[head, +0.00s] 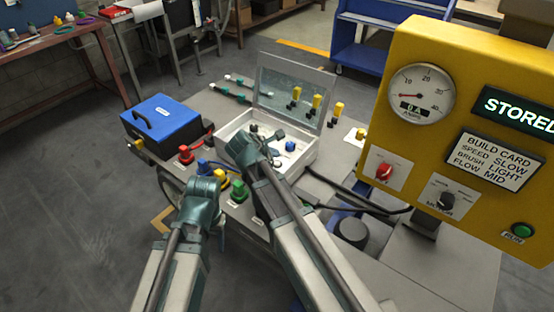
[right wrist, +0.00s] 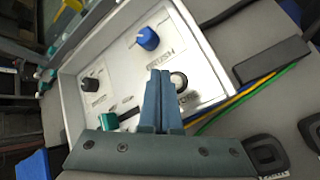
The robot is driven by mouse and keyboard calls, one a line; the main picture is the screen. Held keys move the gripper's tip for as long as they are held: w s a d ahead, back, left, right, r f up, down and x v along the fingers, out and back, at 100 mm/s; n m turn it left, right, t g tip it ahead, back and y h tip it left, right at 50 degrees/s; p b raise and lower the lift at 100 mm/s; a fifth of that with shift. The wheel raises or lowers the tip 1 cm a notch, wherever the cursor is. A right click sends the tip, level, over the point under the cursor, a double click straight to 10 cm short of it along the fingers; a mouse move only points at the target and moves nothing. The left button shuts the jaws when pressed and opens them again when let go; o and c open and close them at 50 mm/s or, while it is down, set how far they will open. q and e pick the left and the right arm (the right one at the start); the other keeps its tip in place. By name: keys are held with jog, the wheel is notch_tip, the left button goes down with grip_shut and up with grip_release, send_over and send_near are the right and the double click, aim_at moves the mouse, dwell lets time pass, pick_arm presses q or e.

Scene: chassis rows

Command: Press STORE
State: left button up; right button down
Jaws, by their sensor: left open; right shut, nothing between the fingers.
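The STORE button is probably the small round white button with a dark rim (right wrist: 179,80) in the right wrist view, beside a partly hidden label. It sits in an open white control box (head: 303,155). My right gripper (right wrist: 160,74) is shut and empty, with its tips over the box right beside the button; I cannot tell whether they touch it. In the head view the right gripper (head: 238,143) hides part of the box. The display (head: 519,110) on the yellow panel (head: 430,60) reads STORED. My left gripper (head: 205,180) is open, lower left of the box.
The box also holds a blue knob (right wrist: 148,38), a black knob (right wrist: 90,84) and a teal-handled slider (right wrist: 108,121). Its clear lid (head: 290,90) stands open behind. A blue case (head: 163,120) and red connector (head: 185,154) lie left. The panel has a gauge (head: 421,93) and a build card (head: 490,160).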

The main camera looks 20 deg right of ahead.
notch_tip(320, 180, up, 4)
jog(key=p, duration=0.3)
dwell(0.7)
jog(key=s+a+f+m+g+y, duration=0.1)
jog(key=s+a+m, duration=0.1)
jog(key=s, duration=0.2)
jog(key=s+a+f+m+g+y, duration=0.1)
jog(key=s+a+f+m, duration=0.1)
jog(key=s+m, duration=0.1)
jog(key=s+a+f+m+g, duration=0.1)
jog(key=s+a+m, duration=0.1)
jog(key=s, duration=0.3)
jog(key=shift+f+y, duration=0.3)
jog(key=shift+y, duration=0.1)
jog(key=s+a+f+m+g+y, duration=0.25)
jog(key=s+a+m, duration=0.35)
jog(key=s, duration=0.5)
notch_tip(320, 180, up, 13)
jog(key=m+g+p, duration=0.1)
jog(key=p, duration=1.1)
jog(key=shift+s, duration=0.25)
jog(key=shift+f, duration=0.15)
